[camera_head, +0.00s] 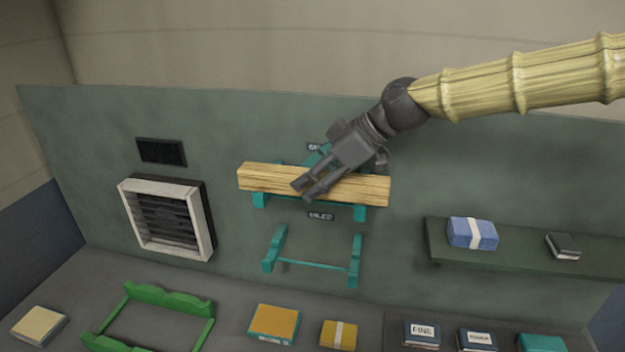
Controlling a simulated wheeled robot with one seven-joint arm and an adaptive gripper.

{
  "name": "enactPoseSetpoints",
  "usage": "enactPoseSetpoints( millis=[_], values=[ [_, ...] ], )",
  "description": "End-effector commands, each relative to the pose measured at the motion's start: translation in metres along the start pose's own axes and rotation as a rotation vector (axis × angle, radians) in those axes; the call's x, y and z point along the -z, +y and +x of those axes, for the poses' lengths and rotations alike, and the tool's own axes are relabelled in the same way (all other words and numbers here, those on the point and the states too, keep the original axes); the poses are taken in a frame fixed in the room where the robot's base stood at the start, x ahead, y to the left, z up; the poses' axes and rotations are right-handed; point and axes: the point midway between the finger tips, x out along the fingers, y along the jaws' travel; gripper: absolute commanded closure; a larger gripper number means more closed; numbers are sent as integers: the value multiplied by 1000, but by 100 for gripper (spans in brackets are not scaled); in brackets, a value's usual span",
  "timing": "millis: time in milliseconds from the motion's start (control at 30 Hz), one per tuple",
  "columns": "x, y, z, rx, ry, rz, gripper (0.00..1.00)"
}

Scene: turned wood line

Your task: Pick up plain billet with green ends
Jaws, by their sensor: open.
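A long plain wooden billet (265,180) lies level across the upper teal rack (260,200) on the green-grey wall panel. Green on its ends cannot be made out in this view.
A lower teal rack (315,265) is empty. A shelf (520,250) at right holds a blue bundle (472,233) and a dark block (563,246). A green cradle (160,295), an orange-topped block (274,322) and several small packs lie on the bench. A framed vent (168,218) is at left.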

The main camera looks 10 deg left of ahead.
Motion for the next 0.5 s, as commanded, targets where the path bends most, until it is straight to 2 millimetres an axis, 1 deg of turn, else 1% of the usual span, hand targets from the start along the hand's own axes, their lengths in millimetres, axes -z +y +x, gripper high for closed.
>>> enactPoseSetpoints(
  millis=[67, 100, 367, 400, 433, 500],
  values=[
    [0, 0, 0, 0, 0, 0, 35],
    [0, 0, 0, 0, 0, 0, 38],
    [0, 0, 0, 0, 0, 0, 86],
    [0, 0, 0, 0, 0, 0, 93],
    [0, 0, 0, 0, 0, 0, 98],
    [1, 0, -1, -1, 1, 0, 98]
  ],
)
